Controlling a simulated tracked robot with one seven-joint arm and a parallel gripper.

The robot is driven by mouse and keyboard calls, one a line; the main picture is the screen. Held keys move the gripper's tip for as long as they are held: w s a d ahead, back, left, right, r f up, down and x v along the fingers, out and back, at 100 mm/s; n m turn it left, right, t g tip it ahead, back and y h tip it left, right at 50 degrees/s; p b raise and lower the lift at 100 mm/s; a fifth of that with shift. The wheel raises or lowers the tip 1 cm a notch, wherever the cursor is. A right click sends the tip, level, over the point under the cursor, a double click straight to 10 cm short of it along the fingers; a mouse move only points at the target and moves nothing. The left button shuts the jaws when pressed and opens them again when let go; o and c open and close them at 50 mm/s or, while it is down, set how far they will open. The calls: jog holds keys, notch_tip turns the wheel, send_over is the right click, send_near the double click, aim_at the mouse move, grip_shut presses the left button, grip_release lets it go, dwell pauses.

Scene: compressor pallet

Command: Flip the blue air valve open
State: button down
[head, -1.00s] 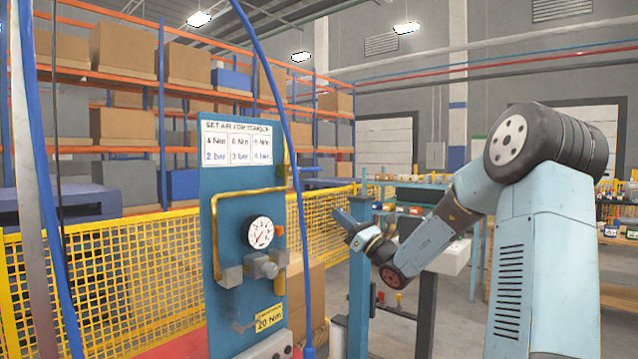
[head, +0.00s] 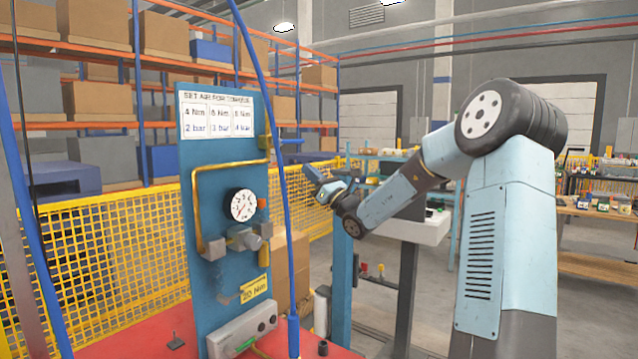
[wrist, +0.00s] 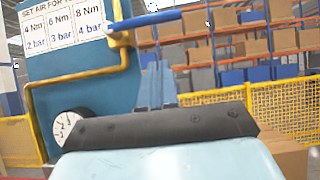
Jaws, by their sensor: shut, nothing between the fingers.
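The blue valve lever (head: 292,140) sticks out to the right from the brass pipe fitting at the right edge of the blue panel (head: 215,170). In the wrist view the lever (wrist: 150,20) runs across the top, roughly level, rising slightly to the right. My gripper (head: 308,171) is shut and empty, below and slightly right of the lever in the head view. In the wrist view its fingertips (wrist: 157,68) point up under the lever, and a gap shows between them. How far apart they are in depth I cannot tell.
A blue hose (head: 281,200) hangs in front of the panel's right side. The panel carries a pressure gauge (head: 243,205), a yellow pipe (head: 196,205) and a torque chart (head: 210,116). A yellow mesh fence (head: 110,245) and shelving stand behind. A red pallet surface (head: 130,345) lies below.

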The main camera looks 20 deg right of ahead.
aim_at(289, 141)
notch_tip(289, 141, up, 5)
jog(key=w+a, duration=0.1)
jog(key=w, duration=0.1)
jog(key=shift+w+a+r, duration=0.2)
jog(key=shift+a, duration=0.2)
jog(key=shift+w+d+r+n+y, duration=0.1)
jog(key=shift+d+r+n+y, duration=0.15)
jog(key=shift+n, duration=0.35)
